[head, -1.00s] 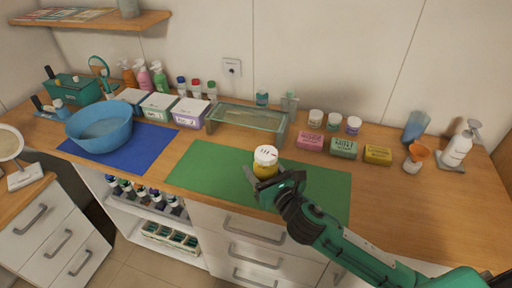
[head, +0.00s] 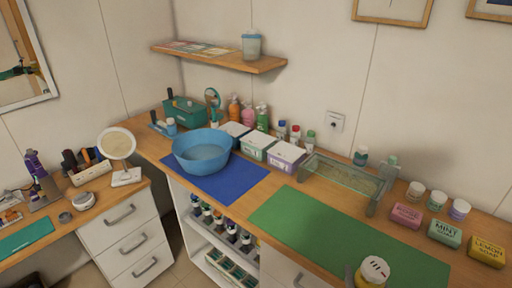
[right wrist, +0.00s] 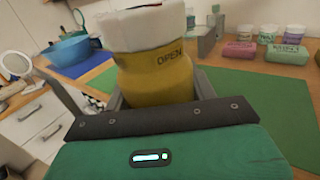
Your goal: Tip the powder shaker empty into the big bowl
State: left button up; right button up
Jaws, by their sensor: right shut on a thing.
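The powder shaker (head: 372,272), yellow with a white cap, is at the bottom edge of the head view. In the right wrist view the shaker (right wrist: 155,75) stands upright, large and close, with "OPEN" on its body. My right gripper (right wrist: 155,100) is shut on it. The big blue bowl (head: 203,152) sits on the blue mat, left of the shaker; the bowl also shows in the right wrist view (right wrist: 68,50). Its inside looks empty from here. My left gripper is not in view.
The blue mat (head: 225,188) and the green mat (head: 330,235) lie along the counter. White boxes (head: 258,148) and a glass tray stand (head: 340,178) line the back. Soaps (head: 445,233) and small jars are at the right. The green mat is clear between shaker and bowl.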

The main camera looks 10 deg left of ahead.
aim_at(201, 152)
jog(key=i+j, duration=0.1)
jog(key=j, duration=0.25)
jog(key=i+j, duration=0.15)
jog(key=j, duration=0.2)
jog(key=i+j, duration=0.1)
jog(key=j, duration=0.3)
jog(key=i+j, duration=0.15)
jog(key=j, duration=0.2)
